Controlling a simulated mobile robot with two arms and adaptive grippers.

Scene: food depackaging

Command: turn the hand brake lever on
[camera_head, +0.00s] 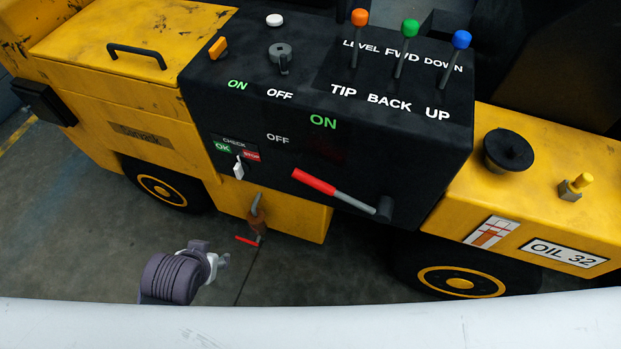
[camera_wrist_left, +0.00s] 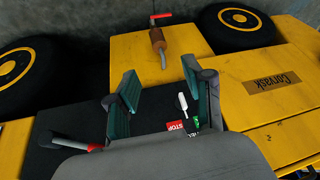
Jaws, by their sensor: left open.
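The hand brake lever (camera_head: 330,190) has a red grip and a grey shaft, joined to a dark pivot on the front of the black control box (camera_head: 420,165). It slants up to the left, its red end below the OFF label (camera_head: 278,138) and left of the green ON label (camera_head: 322,122). In the left wrist view the lever (camera_wrist_left: 75,143) is at the lower left, partly hidden by my gripper's body. My left gripper (camera_head: 222,262) is below and left of the lever, apart from it. Its two fingers are spread and empty in the left wrist view (camera_wrist_left: 160,82). My right gripper is not in view.
A white check switch (camera_head: 238,168) between OK and STOP labels sits left of the lever. A brown valve with a red handle (camera_head: 247,240) hangs below the box. Orange, green and blue levers (camera_head: 408,45) stand on top. Floor is open around my gripper.

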